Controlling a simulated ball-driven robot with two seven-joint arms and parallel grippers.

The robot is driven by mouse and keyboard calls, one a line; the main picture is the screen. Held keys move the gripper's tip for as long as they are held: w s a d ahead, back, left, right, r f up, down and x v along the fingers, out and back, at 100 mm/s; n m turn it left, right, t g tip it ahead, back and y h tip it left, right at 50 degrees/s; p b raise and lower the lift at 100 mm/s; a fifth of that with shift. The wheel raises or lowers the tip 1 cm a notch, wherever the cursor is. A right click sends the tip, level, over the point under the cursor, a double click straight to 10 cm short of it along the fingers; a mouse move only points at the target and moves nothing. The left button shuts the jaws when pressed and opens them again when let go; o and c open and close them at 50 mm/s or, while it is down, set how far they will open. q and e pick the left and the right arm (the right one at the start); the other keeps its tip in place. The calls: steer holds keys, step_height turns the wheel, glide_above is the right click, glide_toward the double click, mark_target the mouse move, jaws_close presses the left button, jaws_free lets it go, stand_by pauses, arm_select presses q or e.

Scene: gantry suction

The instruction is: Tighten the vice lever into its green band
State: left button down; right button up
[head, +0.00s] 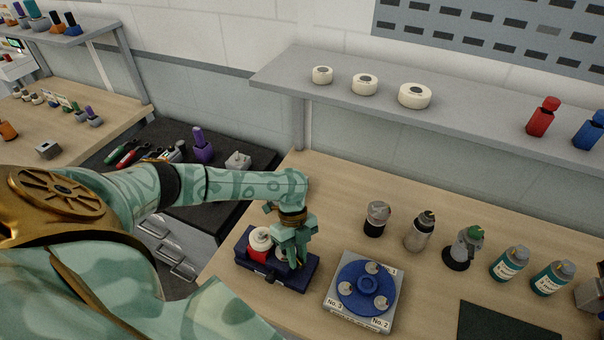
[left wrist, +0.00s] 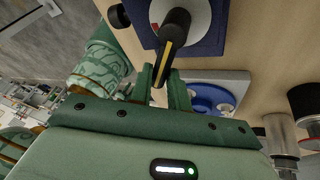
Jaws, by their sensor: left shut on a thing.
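A dark blue vice-like unit (head: 300,277) sits on the wooden bench, with a red body and white top (head: 260,240) on its left part. My left gripper (head: 295,250) is over its right part, pointing down. In the left wrist view, the black lever (left wrist: 173,30) with a yellow stripe reaches from the dark blue unit (left wrist: 210,40) to between the fingers. My left gripper (left wrist: 164,88) is shut on this lever. The gripper hides the lever in the head view, and I cannot make out a green band in either view. My right gripper is not in view.
A grey plate (head: 340,311) with a blue three-place turntable (head: 352,287) stands close to the right. Several bottles, one a teal-labelled bottle (head: 509,263), stand farther right. A shelf (head: 450,114) with white rolls runs above the back. Bare bench lies behind the unit.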

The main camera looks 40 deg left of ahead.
arm_select(q)
steer(key=shift+s+m, duration=0.15)
steer(key=shift+m, duration=0.35)
steer(key=shift+r, duration=0.1)
steer(key=c, duration=1.3)
jaws_free()
steer(key=v, duration=0.5)
steer(key=p+v, duration=0.1)
steer(key=v, duration=1)
steer(key=shift+w+d+r, duration=0.1)
steer(key=shift+w, duration=0.2)
steer(key=shift+c, duration=0.2)
